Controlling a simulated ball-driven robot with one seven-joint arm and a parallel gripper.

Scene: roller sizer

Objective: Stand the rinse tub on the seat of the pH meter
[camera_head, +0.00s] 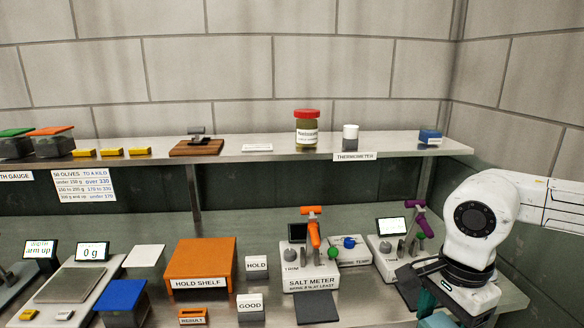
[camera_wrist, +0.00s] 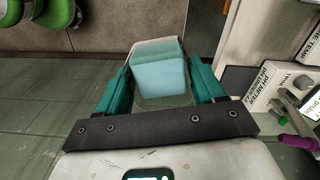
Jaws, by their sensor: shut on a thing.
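The rinse tub (camera_wrist: 160,75) is a clear, box-like tub with pale blue contents. In the wrist view it sits between the teal fingers of my gripper (camera_wrist: 163,85), which is shut on it. The tub is above the floor, in front of the bench. The pH meter (camera_head: 388,262) is a white box with a purple-handled part and small screen. It stands on the bench just left of my arm in the head view, which partly hides it. Its label side (camera_wrist: 262,84) shows at the right of the wrist view. I cannot tell which part is its seat.
The salt meter (camera_head: 312,283), with an orange handle, stands left of the pH meter. Dark pads (camera_head: 318,307) lie in front of the meters. An orange hold shelf (camera_head: 203,258) is further left. A wall shelf (camera_head: 270,150) with jars runs above the bench.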

